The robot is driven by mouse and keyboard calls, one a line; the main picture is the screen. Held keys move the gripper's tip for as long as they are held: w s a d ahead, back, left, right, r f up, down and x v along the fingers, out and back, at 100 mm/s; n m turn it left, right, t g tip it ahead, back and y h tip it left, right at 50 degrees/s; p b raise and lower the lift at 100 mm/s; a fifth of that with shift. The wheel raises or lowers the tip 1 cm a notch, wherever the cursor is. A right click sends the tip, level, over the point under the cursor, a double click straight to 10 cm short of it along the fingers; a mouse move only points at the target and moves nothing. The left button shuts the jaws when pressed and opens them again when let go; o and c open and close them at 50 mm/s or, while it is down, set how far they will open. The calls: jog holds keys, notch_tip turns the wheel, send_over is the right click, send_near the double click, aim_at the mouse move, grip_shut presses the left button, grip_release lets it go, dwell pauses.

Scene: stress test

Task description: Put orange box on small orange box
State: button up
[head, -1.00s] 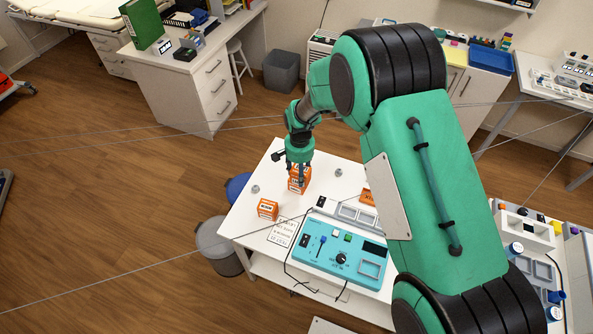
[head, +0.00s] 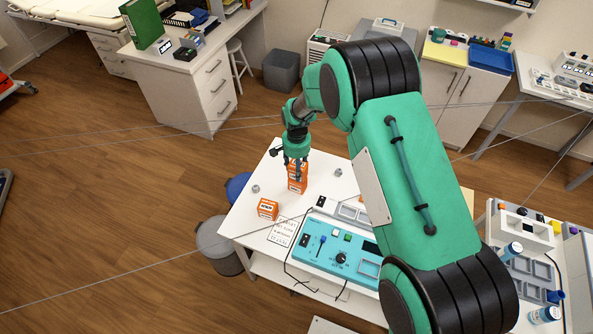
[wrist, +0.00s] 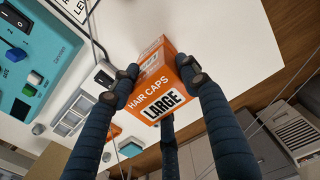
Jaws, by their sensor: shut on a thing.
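My gripper (head: 296,170) is over the white table, its fingers shut around an orange box (head: 297,184). In the wrist view, the fingers (wrist: 158,78) hold this box (wrist: 165,98), which reads "HAIR CAPS" and "LARGE". Whether the held box is clear of the table, or has another box under it, I cannot tell. Another orange box (head: 268,209) with a white label stands on the table, apart from the gripper, to its left and nearer the front. It looks about as small as the held one.
A turquoise control panel (head: 318,258) and a printed sheet (head: 284,232) lie in front of the boxes on the white table (head: 240,222). Small metal knobs stand near the boxes, one at the left (head: 255,189). A grey bin (head: 218,240) stands beside the table.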

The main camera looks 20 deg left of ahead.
jog(key=shift+f, duration=0.75)
jog(key=shift+f, duration=0.15)
jog(key=o, duration=1.1)
notch_tip(320, 180, up, 12)
jog(key=shift+r, duration=0.15)
jog(key=shift+r, duration=0.1)
dwell(0.4)
